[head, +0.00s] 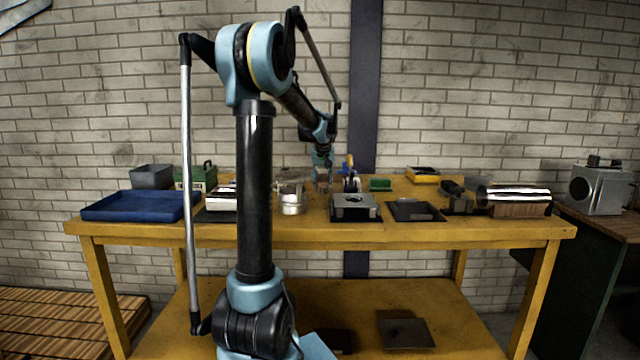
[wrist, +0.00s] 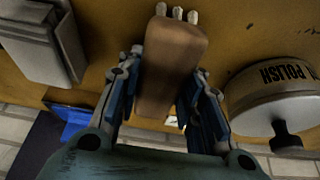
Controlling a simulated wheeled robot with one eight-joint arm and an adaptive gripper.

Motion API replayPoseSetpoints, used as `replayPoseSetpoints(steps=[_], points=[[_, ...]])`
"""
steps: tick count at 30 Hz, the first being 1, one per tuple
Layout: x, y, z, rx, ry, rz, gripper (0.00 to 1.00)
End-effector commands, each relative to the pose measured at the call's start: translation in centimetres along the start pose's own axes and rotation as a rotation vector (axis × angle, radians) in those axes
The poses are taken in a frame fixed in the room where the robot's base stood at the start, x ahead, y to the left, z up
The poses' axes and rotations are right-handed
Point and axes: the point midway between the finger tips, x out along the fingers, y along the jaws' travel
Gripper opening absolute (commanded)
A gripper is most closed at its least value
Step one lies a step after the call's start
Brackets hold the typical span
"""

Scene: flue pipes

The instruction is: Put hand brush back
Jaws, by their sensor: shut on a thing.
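The hand brush (wrist: 172,65) shows in the wrist view as a brown wooden body with a few pale tufts at its top end. My gripper (wrist: 168,78) has its two fingers closed on either side of it. In the head view my gripper (head: 322,181) is low over the middle of the yellow workbench (head: 320,236), between the polish tin (head: 292,203) and a blue holder (head: 350,184). The brush is too small to make out there. Whether it touches the bench is unclear.
The polish tin (wrist: 275,98) is close on the right in the wrist view; a grey metal block (wrist: 40,50) is on the left. A blue tray (head: 140,206) and green box (head: 197,177) stand left on the bench. A dark plate (head: 415,210) and shiny cylinder (head: 514,194) lie right.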

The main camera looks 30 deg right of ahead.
Motion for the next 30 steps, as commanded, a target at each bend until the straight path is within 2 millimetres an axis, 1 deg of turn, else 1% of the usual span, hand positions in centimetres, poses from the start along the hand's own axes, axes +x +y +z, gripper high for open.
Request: replayPoseSetpoints(steps=[9,10,11,12,13,24,26,30], points=[[0.2,0.0,0.1,0.0,0.0,0.0,0.04],[0.2,0.0,0.1,0.0,0.0,0.0,0.36],[0.2,-0.1,0.1,0.0,0.0,0.0,0.43],[0.2,-0.1,0.1,-0.001,0.0,0.0,0.52],[0.2,-0.1,0.1,-0.001,0.0,0.0,0.54],[0.0,-0.2,0.0,-0.002,0.0,-0.001,0.54],[-0.4,-0.2,0.0,-0.002,0.0,-0.001,0.54],[-2.2,-0.2,0.1,-0.002,0.0,-0.001,0.54]])
